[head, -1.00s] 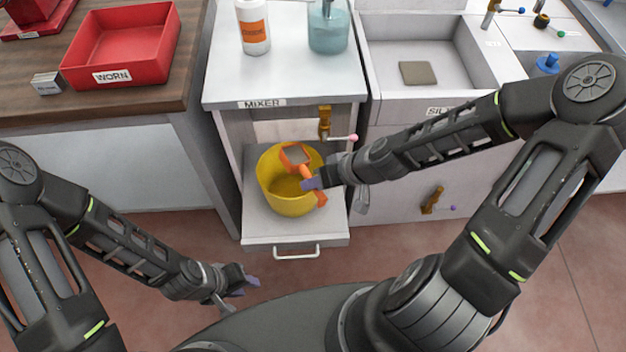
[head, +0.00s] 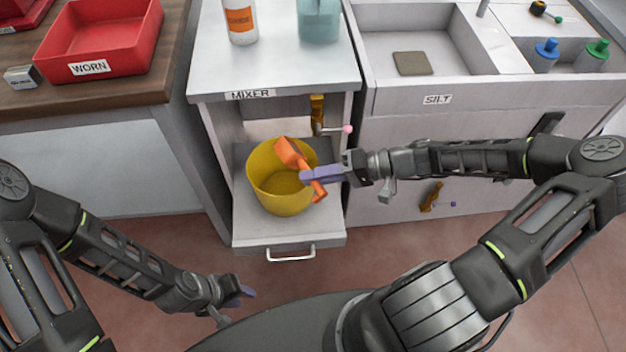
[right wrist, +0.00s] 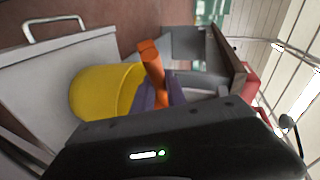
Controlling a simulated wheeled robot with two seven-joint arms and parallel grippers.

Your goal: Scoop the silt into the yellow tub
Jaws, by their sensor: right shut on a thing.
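The yellow tub (head: 268,196) stands on the pulled-out shelf under the mixer counter; it also shows in the right wrist view (right wrist: 95,92). My right gripper (head: 312,176) is shut on an orange scoop (head: 291,154) at the tub's right rim. The scoop's head is tilted over the tub opening, and its handle end points down in front of the tub. The handle shows in the right wrist view (right wrist: 152,62). The tub's visible inside is yellow; I cannot make out silt in it. A flat grey-brown patch (head: 413,63) lies in the sink labelled SILT. My left gripper (head: 243,295) is low over the floor, well away from the tub; its finger gap is unclear.
The shelf (head: 290,240) has a front handle (head: 291,256). A brass valve with a pink knob (head: 318,115) is close behind the tub. A white bottle (head: 240,22) and a teal container (head: 319,20) stand on the counter. A red WORN tray (head: 100,45) is at left.

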